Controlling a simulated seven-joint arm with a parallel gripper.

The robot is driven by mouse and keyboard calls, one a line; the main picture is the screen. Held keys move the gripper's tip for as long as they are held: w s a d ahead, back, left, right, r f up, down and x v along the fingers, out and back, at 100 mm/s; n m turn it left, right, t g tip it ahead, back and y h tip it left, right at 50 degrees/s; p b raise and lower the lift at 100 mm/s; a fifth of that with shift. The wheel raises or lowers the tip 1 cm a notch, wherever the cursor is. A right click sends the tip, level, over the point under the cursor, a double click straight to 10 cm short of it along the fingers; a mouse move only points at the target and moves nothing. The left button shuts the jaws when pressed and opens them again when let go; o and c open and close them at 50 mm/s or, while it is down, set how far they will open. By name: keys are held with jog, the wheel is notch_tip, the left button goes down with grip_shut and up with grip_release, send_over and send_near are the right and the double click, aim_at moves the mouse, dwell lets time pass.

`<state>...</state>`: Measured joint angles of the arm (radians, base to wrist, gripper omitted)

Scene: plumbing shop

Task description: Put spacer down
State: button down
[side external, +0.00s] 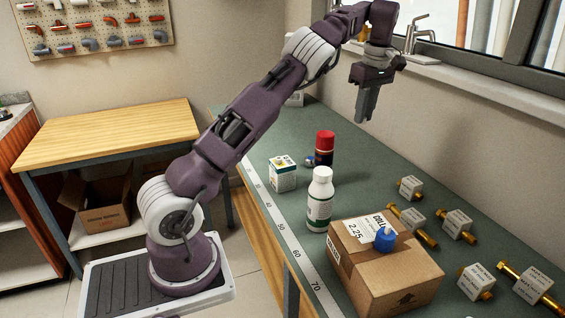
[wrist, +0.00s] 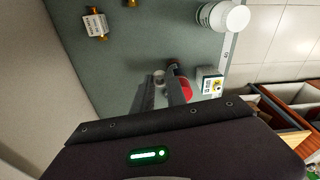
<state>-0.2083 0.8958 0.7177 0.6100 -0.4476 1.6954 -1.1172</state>
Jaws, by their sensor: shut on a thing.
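My gripper (side external: 366,118) is raised above the green bench, jaws pointing down, beyond the red-capped bottle. In the wrist view, a small pale grey round piece (wrist: 158,76), apparently the spacer, shows between the fingertips of my gripper (wrist: 160,82), which is shut on it. The spacer cannot be made out in the side view, where the fingers hide it. It appears held clear of the bench.
On the green bench (side external: 398,175) stand a red-capped bottle (side external: 325,148), a small box (side external: 283,175), a white bottle (side external: 320,200) and a cardboard box (side external: 385,270) with a blue-capped item on top. Several labelled brass fittings (side external: 457,223) lie at right.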

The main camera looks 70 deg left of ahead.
aim_at(286, 161)
jog(key=s+a+n, duration=0.3)
jog(key=a+n, duration=0.1)
jog(key=s+a+n, duration=0.4)
jog(key=shift+s+a+g, duration=0.1)
jog(key=shift+s+g, duration=0.05)
jog(key=shift+g, duration=0.25)
jog(key=s+a+n+h, duration=0.1)
jog(key=s+a+n, duration=0.4)
jog(key=s+n, duration=0.3)
notch_tip(286, 161, down, 15)
jog(key=shift+s+a+f, duration=0.1)
jog(key=shift+s+a, duration=0.05)
jog(key=shift+f, duration=0.1)
jog(key=c, duration=1.3)
grip_release()
jog(key=shift+c, duration=0.2)
